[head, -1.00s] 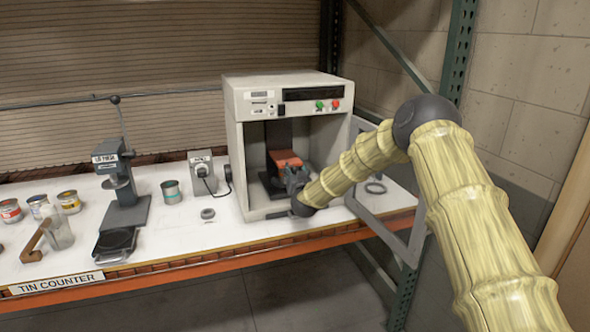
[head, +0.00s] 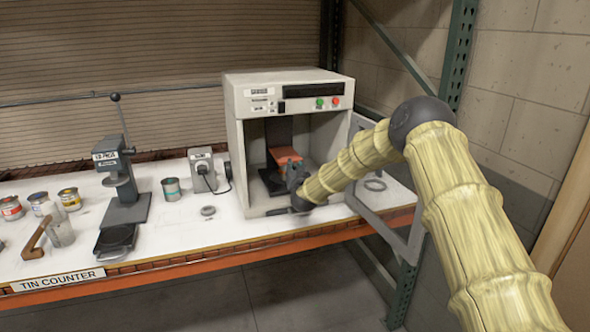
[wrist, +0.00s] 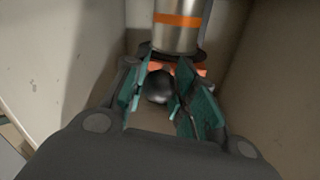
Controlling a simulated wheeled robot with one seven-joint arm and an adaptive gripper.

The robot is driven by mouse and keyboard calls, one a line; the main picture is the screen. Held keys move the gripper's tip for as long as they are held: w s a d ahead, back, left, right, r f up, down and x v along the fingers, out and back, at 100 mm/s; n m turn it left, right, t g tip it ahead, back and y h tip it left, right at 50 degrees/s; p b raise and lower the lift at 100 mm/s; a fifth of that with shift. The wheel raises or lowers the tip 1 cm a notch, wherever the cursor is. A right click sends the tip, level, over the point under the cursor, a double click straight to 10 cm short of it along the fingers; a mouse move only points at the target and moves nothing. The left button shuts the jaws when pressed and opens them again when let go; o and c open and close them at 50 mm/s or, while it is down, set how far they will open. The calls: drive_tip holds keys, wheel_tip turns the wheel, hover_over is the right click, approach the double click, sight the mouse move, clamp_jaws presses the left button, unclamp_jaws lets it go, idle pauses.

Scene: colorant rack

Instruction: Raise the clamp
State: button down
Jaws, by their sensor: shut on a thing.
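The clamp (head: 286,154) shows as an orange plate in front of a black column inside the open grey machine. My gripper (head: 293,178) is inside the machine's front opening and hides the clamp's near side. In the wrist view, my gripper (wrist: 162,98) has its green-padded fingers on either side of a dark round knob (wrist: 158,84), shut on it. Part of the orange clamp (wrist: 198,70) shows just behind the knob. A silver cylinder (wrist: 178,36) with an orange band stands beyond it, above a dark round base.
The machine's walls (head: 242,150) stand close on both sides of my gripper. Its door (head: 385,205) hangs open at right, beside my forearm. A press (head: 122,185), several tins and a brown handled tool (head: 35,238) stand on the white counter (head: 185,235) at left.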

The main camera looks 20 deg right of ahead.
wheel_tip(320, 180, up, 8)
drive_tip(key=shift+w+r+b, duration=0.1)
drive_tip(key=shift+b, duration=0.2)
drive_tip(key=c, duration=1.1)
unclamp_jaws()
drive_tip(key=shift+f, duration=0.3)
drive_tip(key=s, duration=0.4)
drive_tip(key=s+a, duration=0.1)
drive_tip(key=s, duration=0.3)
drive_tip(key=s+a, duration=0.1)
drive_tip(key=s, duration=0.3)
